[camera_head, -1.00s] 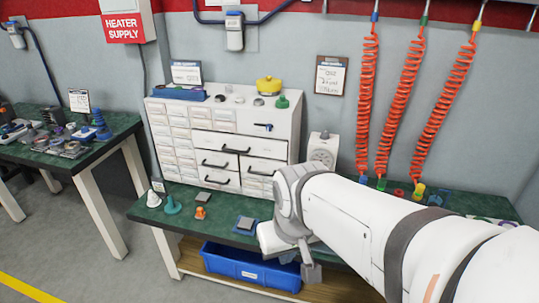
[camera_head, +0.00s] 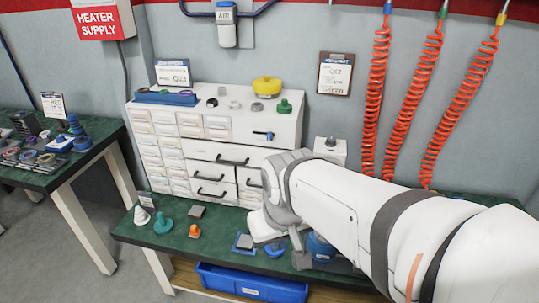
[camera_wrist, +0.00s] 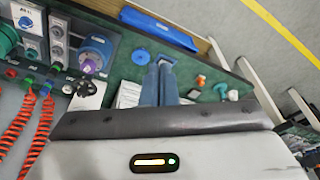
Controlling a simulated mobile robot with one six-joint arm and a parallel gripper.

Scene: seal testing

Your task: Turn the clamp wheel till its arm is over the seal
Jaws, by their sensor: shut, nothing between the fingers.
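My gripper (camera_wrist: 158,70) is shut and empty, its two fingers together above the green bench. In the head view its end hangs low near the front edge, partly hidden by my arm. A blue cylindrical unit (camera_head: 320,247) stands beside it; the wrist view shows it with a purple ring on its face (camera_wrist: 92,65). A round blue piece (camera_head: 275,249) lies near the bench's front edge, and also close to my fingertips in the wrist view (camera_wrist: 140,57). I cannot tell which part is the clamp wheel, its arm or the seal.
A grey block on a blue base (camera_head: 244,242), an orange piece (camera_head: 195,231) and a teal cone (camera_head: 163,222) stand on the bench's left part. A white drawer cabinet (camera_head: 250,125) stands behind. A blue bin (camera_head: 250,284) sits below. Red coiled hoses (camera_head: 375,100) hang at right.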

